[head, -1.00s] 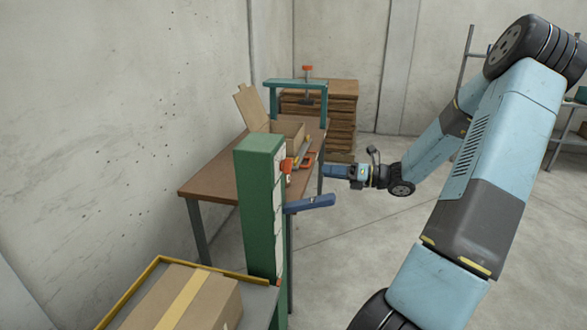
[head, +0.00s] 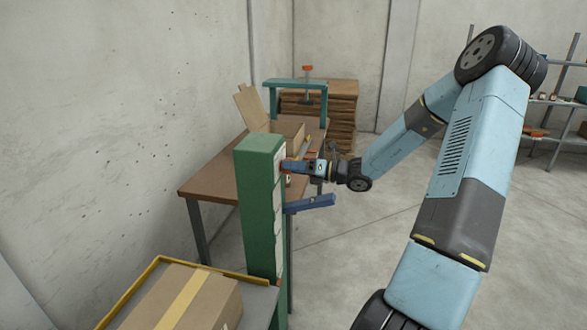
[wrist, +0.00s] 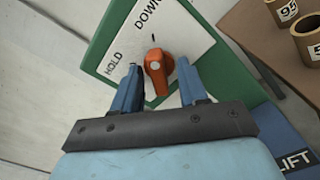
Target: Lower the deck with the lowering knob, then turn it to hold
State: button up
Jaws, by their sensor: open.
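The lowering knob (wrist: 158,68) is orange and sits on a white plate (wrist: 190,35) marked HOLD and DOWN, on a green panel. My gripper (wrist: 162,80) is open, with one blue finger on each side of the knob's lower part. I cannot tell whether the fingers touch it. In the head view my gripper (head: 288,166) is at the right face of the green column (head: 260,200) and hides most of the knob.
A blue lever (head: 312,204) sticks out from the column below my gripper; a blue part marked LIFT (wrist: 285,150) shows in the wrist view. A table (head: 205,184) with an open box stands behind. A taped carton (head: 190,300) sits on the yellow-edged deck (head: 130,290) in front.

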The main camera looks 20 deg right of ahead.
grip_shut()
dwell(0.3)
jog(key=shift+n, duration=0.3)
jog(key=shift+f+n, duration=0.1)
jog(key=shift+n, duration=7.4)
jog(key=shift+s+n, duration=0.1)
jog(key=shift+n, duration=0.2)
grip_release()
